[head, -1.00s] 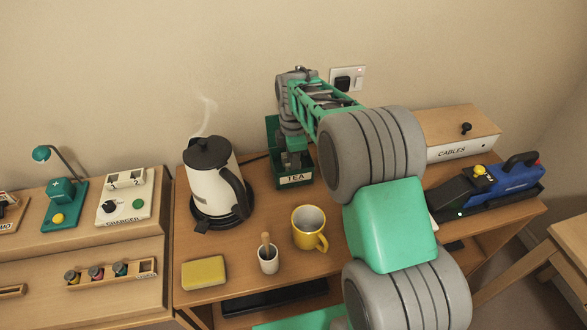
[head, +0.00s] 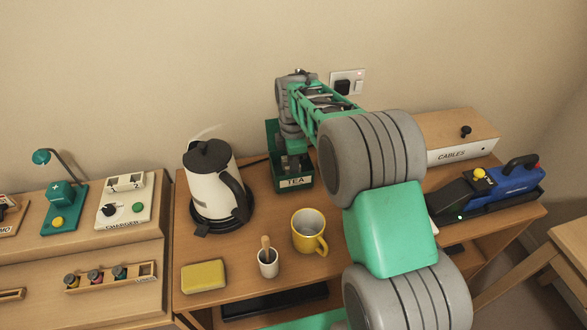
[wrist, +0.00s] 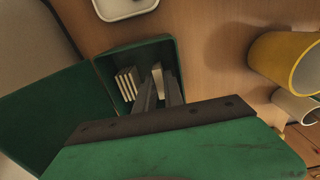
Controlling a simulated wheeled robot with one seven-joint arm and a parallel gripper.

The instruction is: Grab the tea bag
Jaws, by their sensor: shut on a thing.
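The green tea box (head: 296,184), labelled TEA, stands on the desk to the right of the kettle. Its lid is open and leans back toward the wall. In the wrist view, the box (wrist: 105,66) holds several pale tea bags (wrist: 127,84) in a row on its left side. My gripper (wrist: 158,88) reaches down into the box, with its fingers shut on one pale tea bag (wrist: 157,75) to the right of the row. In the head view, my arm hides much of the box's inside.
A black and white kettle (head: 211,180) with steam stands left of the box. A yellow mug (head: 308,232) and a small white pot (head: 268,264) with a wooden-handled tool stand in front. A yellow sponge (head: 204,276) lies at the front left. A CABLES box (head: 455,140) is at right.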

